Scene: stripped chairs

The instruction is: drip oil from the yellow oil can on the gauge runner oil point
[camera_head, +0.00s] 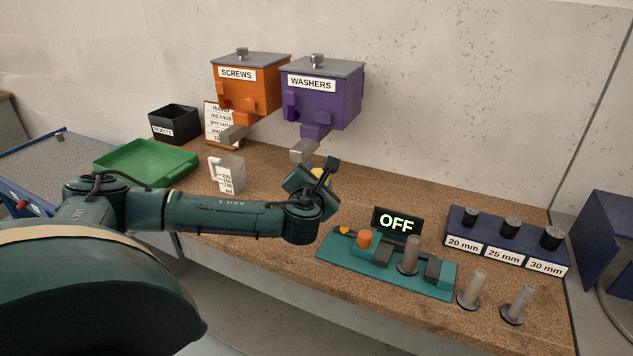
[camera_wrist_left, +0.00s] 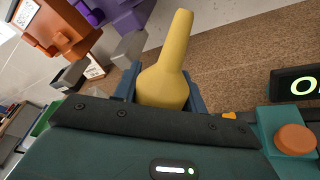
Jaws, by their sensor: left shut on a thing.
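My left gripper (camera_head: 320,182) is shut on the yellow oil can and holds it above the bench, behind and left of the teal gauge (camera_head: 385,271). In the left wrist view the yellow oil can (camera_wrist_left: 164,80) sits between the fingers with its long spout away from the palm. In the head view my wrist hides most of the can. The gauge carries an orange knob (camera_head: 365,238), a grey post (camera_head: 409,255) and a display reading OFF (camera_head: 397,223). A small yellow-orange spot (camera_head: 344,230) at its left end may be the oil point. My right gripper is out of view.
Orange SCREWS (camera_head: 249,84) and purple WASHERS (camera_head: 322,93) dispensers hang on the back wall.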

